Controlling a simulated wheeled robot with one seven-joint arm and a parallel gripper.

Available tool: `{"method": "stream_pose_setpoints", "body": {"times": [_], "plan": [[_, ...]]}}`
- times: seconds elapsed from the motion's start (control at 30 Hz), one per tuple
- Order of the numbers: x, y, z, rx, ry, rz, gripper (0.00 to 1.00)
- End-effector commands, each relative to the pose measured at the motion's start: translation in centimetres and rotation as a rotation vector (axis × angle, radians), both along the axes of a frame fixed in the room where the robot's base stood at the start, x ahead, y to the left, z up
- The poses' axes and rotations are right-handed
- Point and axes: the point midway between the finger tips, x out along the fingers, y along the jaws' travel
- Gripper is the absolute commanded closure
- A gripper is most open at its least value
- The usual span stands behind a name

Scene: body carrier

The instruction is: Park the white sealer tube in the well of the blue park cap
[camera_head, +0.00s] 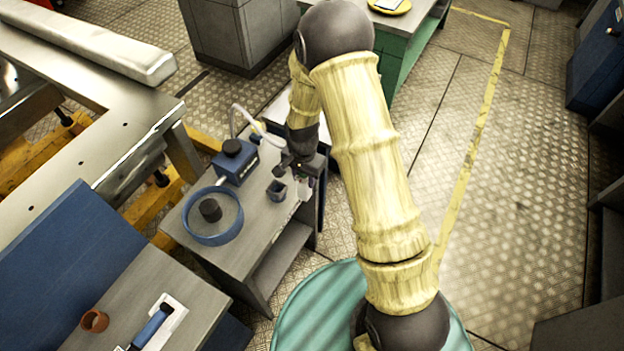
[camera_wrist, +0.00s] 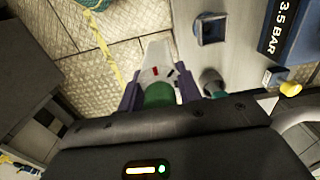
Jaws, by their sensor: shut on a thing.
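My gripper (camera_head: 302,176) is shut on the white sealer tube (camera_head: 303,192), above the right side of the small grey bench. In the wrist view my gripper's purple fingers (camera_wrist: 160,92) sit either side of a green part, and the white tube body (camera_wrist: 156,58) sticks out beyond them. The blue park cap (camera_head: 277,190) stands on the bench, just left of the tube. In the wrist view the cap (camera_wrist: 210,28) shows an open square well, up and right of the tube and apart from it. The tube's height above the bench is hard to tell.
A blue box (camera_head: 236,160) with a dark knob stands behind the cap; its "3.5 BAR" label (camera_wrist: 278,27) shows in the wrist view. A white hose (camera_head: 258,130) loops toward my gripper. A blue round dish (camera_head: 212,215) is at left. A grey nozzle-like piece (camera_wrist: 213,82) is beside my fingers.

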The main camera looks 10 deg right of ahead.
Motion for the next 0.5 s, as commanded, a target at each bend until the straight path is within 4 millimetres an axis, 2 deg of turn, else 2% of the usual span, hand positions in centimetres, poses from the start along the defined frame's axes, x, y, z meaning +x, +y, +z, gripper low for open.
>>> {"method": "stream_pose_setpoints", "body": {"times": [0.5], "plan": [[2.9, 3.6, -0.2, 0.000, -0.001, 0.000, 1.00]]}}
